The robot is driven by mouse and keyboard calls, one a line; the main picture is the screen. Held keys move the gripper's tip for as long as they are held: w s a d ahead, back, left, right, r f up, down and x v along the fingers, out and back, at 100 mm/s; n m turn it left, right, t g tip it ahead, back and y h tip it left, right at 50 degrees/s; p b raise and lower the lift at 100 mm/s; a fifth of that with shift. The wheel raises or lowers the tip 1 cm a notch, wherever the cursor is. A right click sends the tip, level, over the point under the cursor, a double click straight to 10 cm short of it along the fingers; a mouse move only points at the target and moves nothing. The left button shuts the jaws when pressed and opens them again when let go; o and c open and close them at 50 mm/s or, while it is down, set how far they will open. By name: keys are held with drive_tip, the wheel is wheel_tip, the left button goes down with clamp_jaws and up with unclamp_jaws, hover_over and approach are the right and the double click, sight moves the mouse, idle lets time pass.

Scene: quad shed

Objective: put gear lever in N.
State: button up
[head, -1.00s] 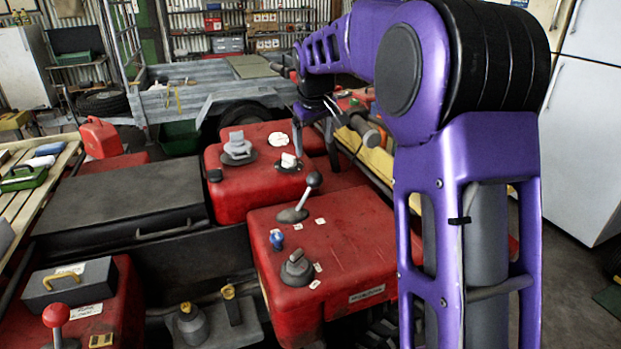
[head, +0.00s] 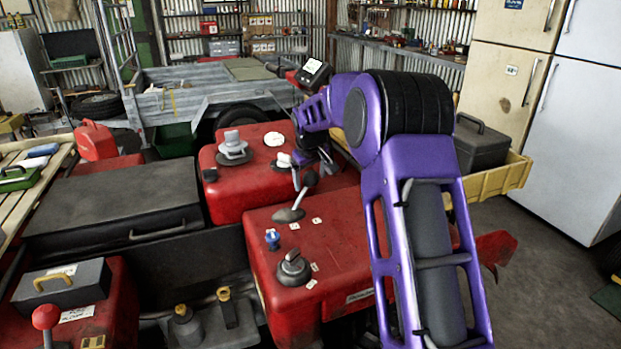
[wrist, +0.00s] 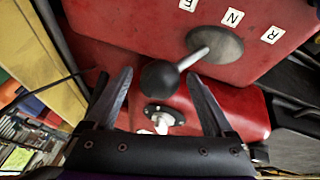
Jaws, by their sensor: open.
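The gear lever has a black round knob (wrist: 160,77) on a pale shaft, rising from a grey oval plate (wrist: 215,44) on the red body. In the head view the lever (head: 300,195) tilts up and to the right. White labels stand beside the plate; N (wrist: 232,18) is the middle one, with R (wrist: 271,34) to its right. Another label is partly cut off at the top edge. My gripper (wrist: 158,80) is open, with the knob showing between its fingertips in the wrist view. I cannot tell whether the fingers touch it. In the head view the gripper (head: 312,160) is close to the knob.
A blue knob (head: 272,239) and a grey rotary switch (head: 293,268) stand near the lever on the red body. Behind are a grey fitting (head: 233,147) and a white-topped switch (wrist: 158,120). A yellow tray (head: 490,183) lies to the right.

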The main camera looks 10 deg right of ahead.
drive_tip(key=shift+d, duration=0.15)
clamp_jaws()
idle(0.4)
